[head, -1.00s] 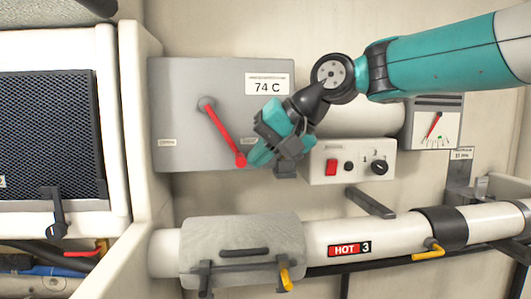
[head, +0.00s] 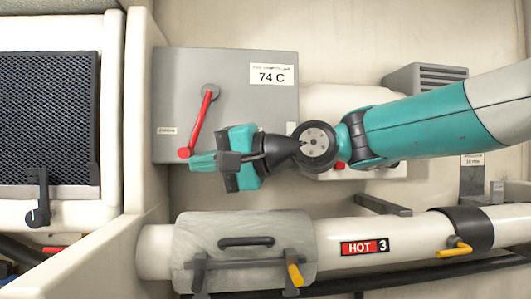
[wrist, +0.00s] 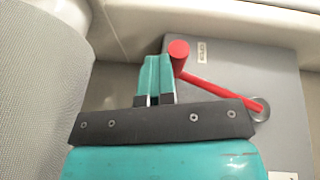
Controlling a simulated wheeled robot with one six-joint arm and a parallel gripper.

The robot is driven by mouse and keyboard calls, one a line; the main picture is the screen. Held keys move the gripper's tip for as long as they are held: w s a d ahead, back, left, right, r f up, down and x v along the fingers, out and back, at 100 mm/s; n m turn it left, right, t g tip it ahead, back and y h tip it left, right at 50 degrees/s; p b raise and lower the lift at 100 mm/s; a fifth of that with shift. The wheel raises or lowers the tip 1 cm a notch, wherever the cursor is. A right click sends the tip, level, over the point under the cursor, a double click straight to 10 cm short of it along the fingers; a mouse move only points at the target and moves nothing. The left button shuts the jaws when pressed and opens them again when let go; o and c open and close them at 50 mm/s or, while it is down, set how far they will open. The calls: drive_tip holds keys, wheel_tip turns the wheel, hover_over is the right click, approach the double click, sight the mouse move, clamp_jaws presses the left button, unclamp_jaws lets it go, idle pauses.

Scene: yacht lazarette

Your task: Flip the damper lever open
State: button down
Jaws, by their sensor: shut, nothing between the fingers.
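The damper lever (head: 199,121) is a red bar on a grey box (head: 250,110). Its pivot is at the upper middle of the box, and it slants down to the left to a red knob (head: 184,153). In the wrist view the knob (wrist: 178,48) stands right beside my fingertips (wrist: 156,65). My gripper (head: 201,161) is shut and empty, reaching in from the right. Its fingers lie against or very close to the knob's right side; contact is not certain. The knob is beside the fingers, not between them. A small label (head: 166,131) sits near the knob.
Below runs a white pipe (head: 420,233) marked HOT 3, with a clamped grey cover (head: 244,228) and yellow-handled valve. A pale wall (head: 145,130) and a dark mesh panel (head: 45,110) stand left. A control box is mostly hidden behind my arm.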

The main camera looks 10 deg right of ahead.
sight(190, 155)
drive_tip(key=shift+a+r+m+t+y+b, duration=0.15)
drive_tip(key=shift+a+t+y+b, duration=0.1)
drive_tip(key=shift+a+y, duration=0.3)
drive_tip(key=shift+a+r+m+t+y+b, duration=0.15)
drive_tip(key=shift+a+y+b, duration=0.15)
drive_tip(key=shift+a, duration=0.3)
drive_tip(key=shift+a+r, duration=0.25)
drive_tip(key=shift+a, duration=0.35)
